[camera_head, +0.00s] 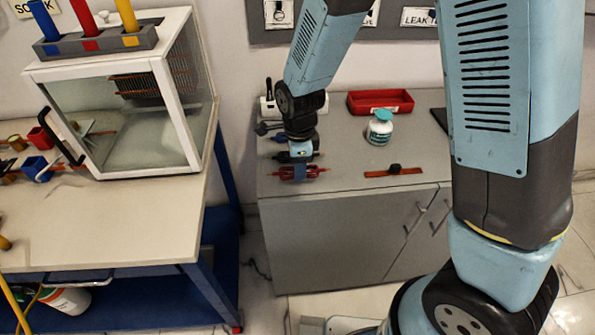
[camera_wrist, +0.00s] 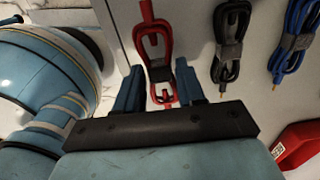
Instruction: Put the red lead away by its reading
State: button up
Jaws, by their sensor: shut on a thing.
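The red lead (camera_head: 312,172) is a bundled cable at the front edge of the grey cabinet top. My gripper (camera_head: 299,172) points down over it, and its jaws are shut on the red lead. In the wrist view the lead (camera_wrist: 152,38) runs between the two blue fingers of my gripper (camera_wrist: 158,80), with a loop of it above the fingertips. I cannot tell whether the lead rests on the top or hangs just above it. No reading can be made out in either view.
A black lead (camera_wrist: 231,45) and a blue lead (camera_wrist: 290,35) lie beside it. A glass-sided case (camera_head: 130,100) stands on the left table (camera_head: 140,225).

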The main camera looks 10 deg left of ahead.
jog(key=shift+f, duration=1.2)
jog(key=o, duration=1.1)
jog(key=shift+f, duration=0.1)
